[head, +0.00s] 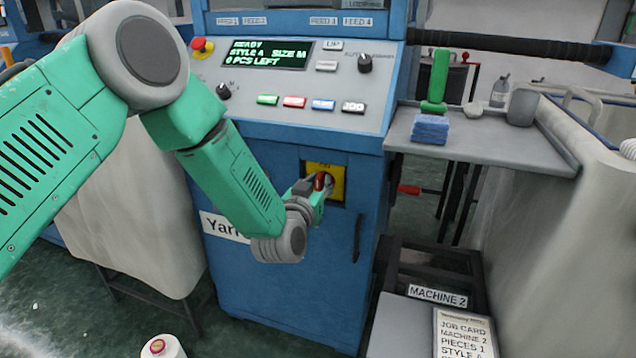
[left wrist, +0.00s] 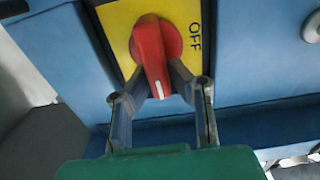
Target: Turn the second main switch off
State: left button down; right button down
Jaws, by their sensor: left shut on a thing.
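The main switch is a red rotary knob (head: 320,181) on a yellow plate (head: 340,187) on the front of the blue machine. In the left wrist view the red knob (left wrist: 154,55) has a white mark pointing down, towards my gripper. The word OFF stands on the yellow plate (left wrist: 120,22) to the right of the knob, turned sideways; the mark does not point at it. My left gripper (head: 314,190) is shut on the knob, with one finger on each side of its grip (left wrist: 160,88). My right gripper is not in view.
Above the switch is a control panel (head: 290,80) with a display reading READY, several buttons and a red stop button (head: 202,47). A black handle (head: 357,238) is right of the switch. A MACHINE 2 sign (head: 437,296) is lower right.

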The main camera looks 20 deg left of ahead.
pick_arm(q)
jog(key=shift+d+n, duration=0.2)
jog(key=shift+n, duration=0.1)
jog(key=shift+a+f+n+p, duration=0.1)
jog(key=shift+a+n+p, duration=0.3)
jog(key=shift+n, duration=0.6)
jog(key=shift+a+f+n, duration=0.1)
jog(key=shift+a+n, duration=0.1)
jog(key=shift+n, duration=0.7)
jog(key=shift+f+n, duration=0.1)
jog(key=shift+n, duration=0.9)
jog(key=shift+a+f+n+b, duration=0.2)
jog(key=shift+f+n+b, duration=0.15)
jog(key=shift+n, duration=1.55)
jog(key=shift+a+f+n+b, duration=0.15)
jog(key=shift+f+n+b, duration=0.25)
jog(key=shift+n, duration=1.5)
jog(key=shift+a+f+n+b, duration=0.2)
jog(key=shift+n+b, duration=0.25)
jog(key=shift+n, duration=1.45)
